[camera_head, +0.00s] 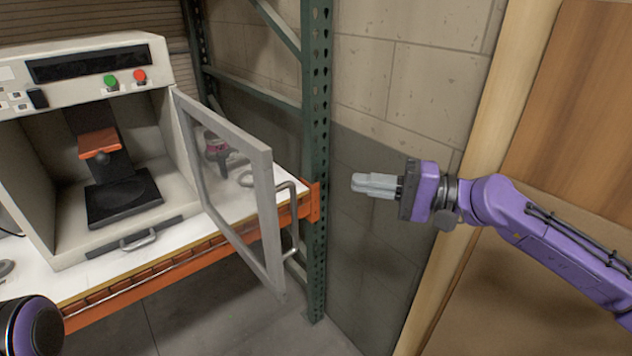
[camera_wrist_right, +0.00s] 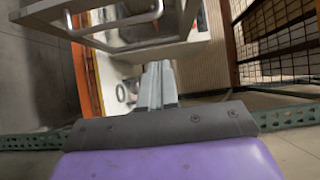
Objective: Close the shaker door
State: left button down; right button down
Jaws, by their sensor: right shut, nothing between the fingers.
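The shaker (camera_head: 75,55) is a cream box at the left of the head view with an open front. Its framed glass door (camera_head: 266,190) stands swung open on the right side, jutting toward me. A curved handle (camera_head: 292,222) is on the door's outer face. My right gripper (camera_head: 354,184) is shut and empty, to the right of the door and apart from it. In the right wrist view, its closed fingers (camera_wrist_right: 157,88) show in the middle, with a metal handle (camera_wrist_right: 122,22) above them. My left gripper is out of the head view.
The shaker stands on a white shelf top with an orange beam (camera_head: 150,283). A green perforated rack post (camera_head: 316,150) rises behind the door. A block wall is behind my right gripper.

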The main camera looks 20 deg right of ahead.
jog(key=w+a+b, duration=0.1)
jog(key=w+a, duration=0.1)
jog(key=a, duration=0.6)
jog(key=shift+w+a, duration=0.15)
jog(key=shift+a, duration=0.2)
jog(key=shift+a+f, duration=0.1)
jog(key=shift+f, duration=0.05)
